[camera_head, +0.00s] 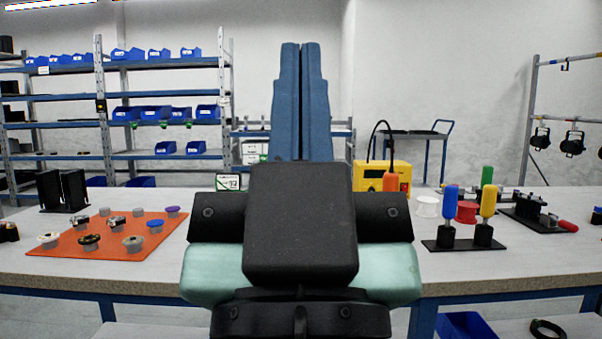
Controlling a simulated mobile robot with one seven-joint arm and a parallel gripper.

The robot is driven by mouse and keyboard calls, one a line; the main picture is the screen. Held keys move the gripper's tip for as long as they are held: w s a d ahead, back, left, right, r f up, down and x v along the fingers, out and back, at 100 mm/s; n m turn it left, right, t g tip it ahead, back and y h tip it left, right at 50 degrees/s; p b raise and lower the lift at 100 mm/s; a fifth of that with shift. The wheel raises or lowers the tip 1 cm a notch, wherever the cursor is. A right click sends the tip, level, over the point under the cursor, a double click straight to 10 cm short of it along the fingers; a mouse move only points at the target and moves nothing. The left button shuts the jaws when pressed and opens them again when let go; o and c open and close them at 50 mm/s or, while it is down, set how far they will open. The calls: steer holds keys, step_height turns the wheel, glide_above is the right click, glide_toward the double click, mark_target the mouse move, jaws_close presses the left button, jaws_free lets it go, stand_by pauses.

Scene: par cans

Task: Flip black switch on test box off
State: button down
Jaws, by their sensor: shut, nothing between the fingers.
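The test box (398,168) is a yellow box with a dark panel on its front and a black cable looping up from it. It stands at the back of the table, just right of my gripper, and its lower part is partly hidden by my arm and an orange handle. I cannot make out its black switch. My gripper (301,50) points up in the middle of the view, its two long blue fingers together and empty. In the picture it is left of the test box; I cannot tell the distance in depth.
An orange mat (75,246) with several small round parts lies at the left of the table (130,275). A black stand (464,243) with blue and yellow-handled tools stands at the right. A white spool (427,207) and a red spool (466,213) stand near the test box.

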step_height(320, 180, up, 40)
steer(key=p, duration=3.7)
steer(key=shift+r+p, duration=0.15)
steer(key=shift+p, duration=0.15)
steer(key=shift+w, duration=0.15)
